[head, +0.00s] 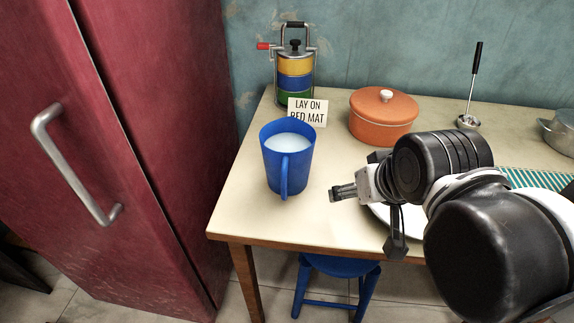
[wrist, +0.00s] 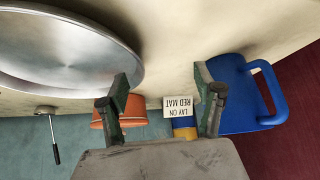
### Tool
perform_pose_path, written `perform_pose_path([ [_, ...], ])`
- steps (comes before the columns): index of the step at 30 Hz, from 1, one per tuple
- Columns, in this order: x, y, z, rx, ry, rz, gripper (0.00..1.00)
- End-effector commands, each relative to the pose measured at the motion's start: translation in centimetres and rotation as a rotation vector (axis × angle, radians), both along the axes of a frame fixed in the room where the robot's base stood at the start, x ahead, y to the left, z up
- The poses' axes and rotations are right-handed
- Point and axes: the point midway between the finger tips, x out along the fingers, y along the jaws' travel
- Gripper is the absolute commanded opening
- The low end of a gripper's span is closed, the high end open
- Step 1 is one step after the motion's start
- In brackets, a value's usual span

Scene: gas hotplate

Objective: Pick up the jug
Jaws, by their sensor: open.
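The blue jug (head: 272,165) stands upright near the left front part of the table, holding a white liquid. Its handle faces the front of the table. In the wrist view, which is upside down, the jug (wrist: 228,95) is at the right, partly behind one finger. My gripper (head: 342,192) is to the right of the jug in the head view, pointing left towards it, with a gap between them. In the wrist view my gripper (wrist: 161,77) has its two fingers spread, with nothing held between them.
A sign reading "LAY ON RED MAT" (head: 307,111) and a stacked food carrier (head: 294,84) stand behind the jug. An orange lidded pot (head: 383,128) and a ladle (head: 468,121) are further right. A round plate (head: 378,212) lies partly under my arm. A red cabinet (head: 150,130) rises at left.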

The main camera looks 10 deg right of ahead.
Motion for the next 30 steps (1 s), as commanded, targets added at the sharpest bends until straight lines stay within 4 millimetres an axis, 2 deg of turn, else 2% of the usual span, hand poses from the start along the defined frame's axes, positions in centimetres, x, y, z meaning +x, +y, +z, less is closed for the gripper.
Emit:
perform_pose_path([
  [2, 0.0, 0.0, 0.0, 0.000, 0.000, 0.000, 0.61],
  [10, 0.0, 0.0, 0.1, 0.003, 0.001, -0.003, 0.61],
  [14, 0.2, 0.2, 0.9, 0.046, 0.017, -0.047, 0.61],
  [20, 0.7, 1.1, 4.0, 0.235, 0.104, -0.263, 0.61],
  [30, 1.6, 3.6, 9.4, 0.598, 0.329, -0.780, 0.61],
])
